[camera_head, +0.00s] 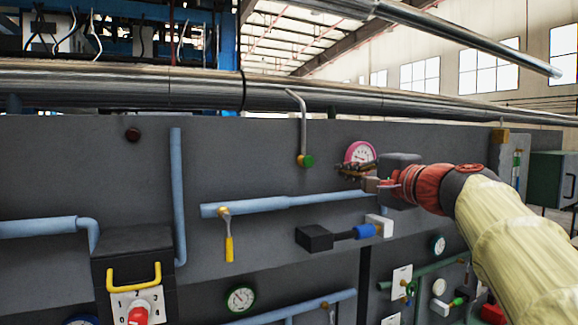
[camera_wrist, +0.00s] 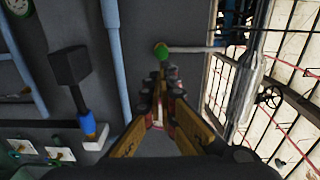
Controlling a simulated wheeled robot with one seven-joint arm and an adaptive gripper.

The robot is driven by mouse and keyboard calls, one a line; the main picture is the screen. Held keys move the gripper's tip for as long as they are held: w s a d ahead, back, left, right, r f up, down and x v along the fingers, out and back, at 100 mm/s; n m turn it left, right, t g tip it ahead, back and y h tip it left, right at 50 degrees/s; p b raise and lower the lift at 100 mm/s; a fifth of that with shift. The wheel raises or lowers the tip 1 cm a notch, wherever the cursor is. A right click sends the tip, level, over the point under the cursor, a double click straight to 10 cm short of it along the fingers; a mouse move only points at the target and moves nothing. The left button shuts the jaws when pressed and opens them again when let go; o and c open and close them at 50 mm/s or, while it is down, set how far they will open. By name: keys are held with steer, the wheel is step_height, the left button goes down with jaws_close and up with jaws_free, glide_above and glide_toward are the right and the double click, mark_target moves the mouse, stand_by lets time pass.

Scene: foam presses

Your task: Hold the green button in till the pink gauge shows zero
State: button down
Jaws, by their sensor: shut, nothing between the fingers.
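The green button (camera_head: 307,160) sits on the grey panel at the lower end of a thin bent pipe. In the wrist view the green button (camera_wrist: 161,50) is just beyond my fingertips. The pink gauge (camera_head: 359,151) is to its right, with a white dial; my gripper covers its lower edge, and its reading is too small to tell. My gripper (camera_head: 345,171) is shut and empty, right of the button, with a gap between them in the head view. In the wrist view my gripper (camera_wrist: 161,84) points toward the button; whether they touch there is unclear.
A blue pipe (camera_head: 290,203) runs across the panel below the button, with a yellow-handled valve (camera_head: 228,238). A large metal pipe (camera_head: 380,104) runs along the top. A black lever with a blue collar (camera_head: 364,231) sticks out below my gripper.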

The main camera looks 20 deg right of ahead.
steer(key=p, duration=0.5)
glide_toward(310, 163)
steer(key=w, duration=0.6)
steer(key=shift+w, duration=0.4)
steer(key=shift+f, duration=0.1)
steer(key=shift+w+b, duration=0.55)
steer(key=shift+w, duration=0.4)
